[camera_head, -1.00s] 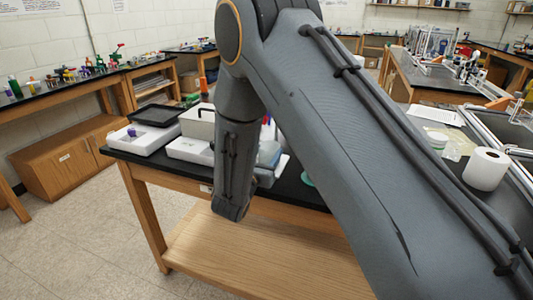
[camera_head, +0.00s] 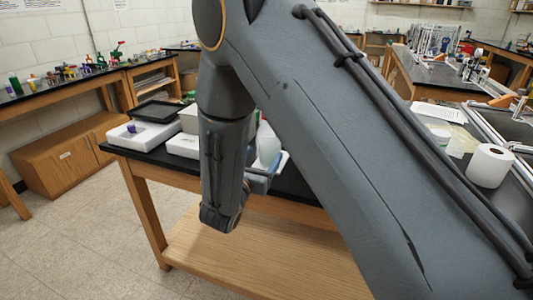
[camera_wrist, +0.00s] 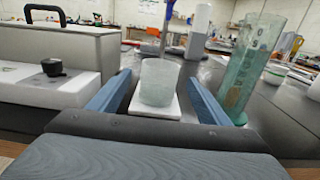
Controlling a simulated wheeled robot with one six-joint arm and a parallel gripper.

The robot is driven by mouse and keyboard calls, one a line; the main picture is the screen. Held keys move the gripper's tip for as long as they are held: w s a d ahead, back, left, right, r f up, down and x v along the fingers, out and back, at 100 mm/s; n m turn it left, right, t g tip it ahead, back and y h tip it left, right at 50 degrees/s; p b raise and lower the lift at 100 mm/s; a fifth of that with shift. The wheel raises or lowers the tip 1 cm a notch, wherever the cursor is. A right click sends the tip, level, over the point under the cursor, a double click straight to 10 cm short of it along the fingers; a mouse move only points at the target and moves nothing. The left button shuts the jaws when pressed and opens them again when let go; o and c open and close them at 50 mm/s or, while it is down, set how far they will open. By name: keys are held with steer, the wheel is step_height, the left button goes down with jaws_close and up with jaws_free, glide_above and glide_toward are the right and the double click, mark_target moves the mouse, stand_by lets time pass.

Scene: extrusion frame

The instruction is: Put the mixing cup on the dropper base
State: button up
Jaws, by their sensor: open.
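The mixing cup (camera_wrist: 158,82) is a translucent, pale cup. In the wrist view it stands upright on a white slab (camera_wrist: 150,112), which looks like the dropper base. In the head view the cup (camera_head: 267,145) shows just right of my arm, with part of the white slab (camera_head: 281,164) beside it. My gripper (camera_wrist: 155,97) is open, with one blue finger on each side of the cup and gaps to both sides. In the head view only a blue finger shows and the rest is hidden behind my wrist.
A tall graduated cylinder (camera_wrist: 252,65) stands close to the right finger. A grey case with a black handle (camera_wrist: 60,48) and a white box with a black knob (camera_wrist: 62,85) stand left. A paper roll (camera_head: 489,166) is at the far right bench.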

steer(key=b+v, duration=0.1)
steer(key=v, duration=0.6)
steer(key=d+m+g+h, duration=0.1)
steer(key=d, duration=0.3)
steer(key=s+d+m+g+h, duration=0.1)
steer(key=d+m+g+h, duration=0.1)
steer(key=d, duration=0.2)
steer(key=s+d+m+g+h, duration=0.1)
steer(key=d+m+g, duration=0.1)
steer(key=d, duration=0.2)
steer(key=shift+d+f, duration=0.2)
steer(key=shift+d, duration=0.2)
steer(key=s+d+f+m+g+h, duration=0.1)
steer(key=s+d+f+m+g, duration=0.1)
steer(key=s+d+m+g, duration=0.75)
steer(key=s+d+f+m+g+y, duration=0.1)
steer(key=s+d+m+y, duration=0.1)
steer(key=s+m+y, duration=0.7)
steer(key=m+y, duration=0.2)
steer(key=m, duration=0.6)
steer(key=shift+s+f+g, duration=0.3)
steer(key=shift+s+g, duration=0.05)
